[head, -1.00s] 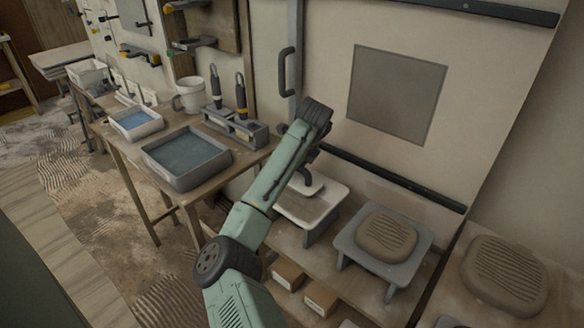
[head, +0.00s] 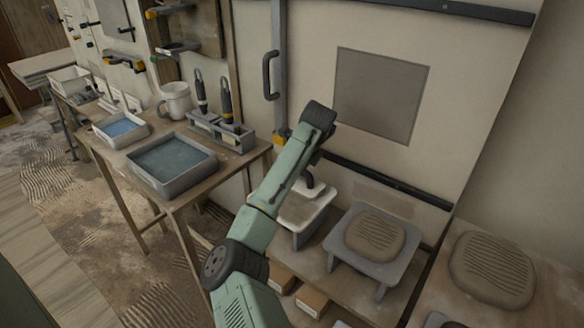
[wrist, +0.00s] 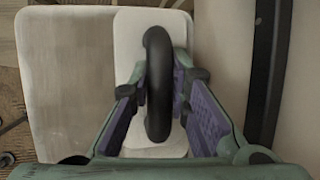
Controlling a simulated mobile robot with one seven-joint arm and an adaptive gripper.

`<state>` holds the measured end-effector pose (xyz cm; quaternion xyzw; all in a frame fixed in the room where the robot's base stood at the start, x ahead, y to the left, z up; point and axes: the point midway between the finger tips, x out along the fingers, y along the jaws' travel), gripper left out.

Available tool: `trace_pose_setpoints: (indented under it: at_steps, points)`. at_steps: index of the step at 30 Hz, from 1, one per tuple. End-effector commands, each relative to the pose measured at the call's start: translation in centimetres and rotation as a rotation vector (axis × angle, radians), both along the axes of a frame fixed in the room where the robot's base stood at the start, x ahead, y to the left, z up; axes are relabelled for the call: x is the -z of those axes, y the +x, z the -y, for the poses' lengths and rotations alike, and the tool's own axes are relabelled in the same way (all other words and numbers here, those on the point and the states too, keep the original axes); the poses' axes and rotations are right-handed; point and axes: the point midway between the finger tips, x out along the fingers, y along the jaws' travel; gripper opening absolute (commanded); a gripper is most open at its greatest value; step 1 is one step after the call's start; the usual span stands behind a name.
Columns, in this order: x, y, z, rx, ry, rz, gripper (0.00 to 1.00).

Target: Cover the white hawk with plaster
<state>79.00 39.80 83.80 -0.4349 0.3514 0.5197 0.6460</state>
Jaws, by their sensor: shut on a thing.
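In the wrist view my gripper (wrist: 158,95) is shut on a black looped handle (wrist: 157,60). The handle belongs to a flat pale plate (wrist: 127,38), seen from above. Below it is a larger off-white board with rounded corners (wrist: 65,75), apparently the white hawk; I cannot tell whether the plate touches it. In the head view this white board (head: 300,216) lies on a low grey stand, partly behind my arm. A brown ribbed mound of plaster (head: 375,235) sits on a grey stand (head: 345,262) to its right.
Another ribbed mound (head: 492,268) lies on the wooden surface at far right. A wooden table at left carries a grey water tray (head: 172,185), a smaller tray (head: 120,130), a mug (head: 176,98) and a tool rack (head: 222,132). A grey square (head: 380,95) marks the wall behind.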

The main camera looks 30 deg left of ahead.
Motion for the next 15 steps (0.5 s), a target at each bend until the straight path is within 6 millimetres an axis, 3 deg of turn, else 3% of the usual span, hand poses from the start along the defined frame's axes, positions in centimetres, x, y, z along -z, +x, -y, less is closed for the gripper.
trace_pose_setpoints:
  at_steps: [15]
  points:
    - [0.0,-0.2,3.1,0.002,-0.003,-0.003,0.0]
